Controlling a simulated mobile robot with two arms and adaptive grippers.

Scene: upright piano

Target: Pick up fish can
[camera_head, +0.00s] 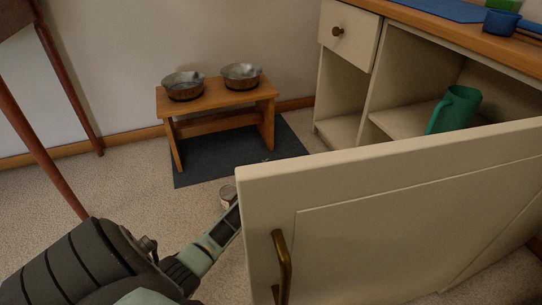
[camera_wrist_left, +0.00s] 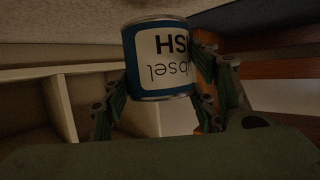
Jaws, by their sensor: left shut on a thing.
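The fish can (camera_wrist_left: 160,58) is a metal tin with a blue and white label, lettered "HS", at the top middle of the left wrist view. My left gripper (camera_wrist_left: 163,80) is shut on it, with fingers on both sides of the can. There the door hides most of my left gripper. I cannot tell how high the can is above the floor. My right gripper is in neither view.
The open cream cabinet door (camera_head: 390,220) with a brass handle (camera_head: 282,265) stands close beside my left arm. Behind are a wooden stand (camera_head: 215,97) with two metal bowls, a dark mat (camera_head: 215,172), and open shelves with a green jug (camera_head: 455,108).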

